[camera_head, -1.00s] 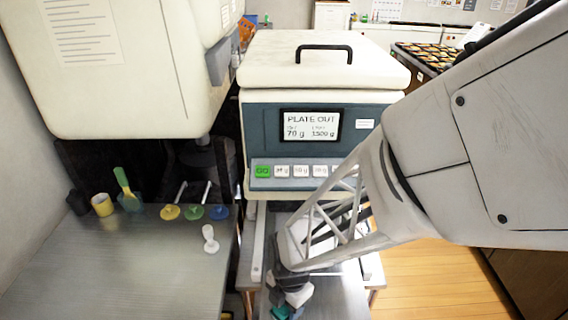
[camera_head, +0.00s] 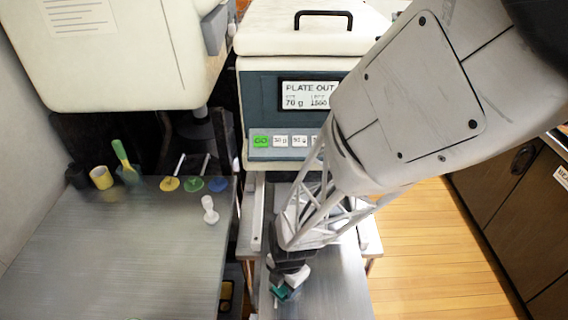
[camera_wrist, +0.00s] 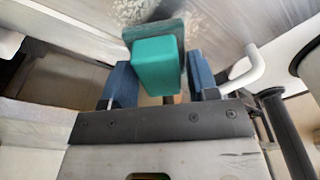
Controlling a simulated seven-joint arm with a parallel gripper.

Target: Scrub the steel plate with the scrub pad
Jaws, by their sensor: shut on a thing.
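The scrub pad is a teal block (camera_wrist: 155,58) with a darker, rough layer on its far side. It sits between the two blue fingers of my gripper (camera_wrist: 160,66), which is shut on it. In the head view the pad (camera_head: 281,293) shows as a small teal patch below my gripper (camera_head: 289,282), low in the picture. A bare steel surface (camera_head: 338,288), which looks like the steel plate, lies under and right of it. In the wrist view pale smudges mark the steel (camera_wrist: 215,14) beyond the pad. Whether the pad touches the steel I cannot tell.
A machine with a "PLATE OUT" screen (camera_head: 309,95) stands behind my gripper. The left counter (camera_head: 130,260) holds a yellow cup (camera_head: 102,177), several coloured discs with handles and a white knobbed piece (camera_head: 209,209). A white bent bar (camera_wrist: 246,68) is close right of my fingers.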

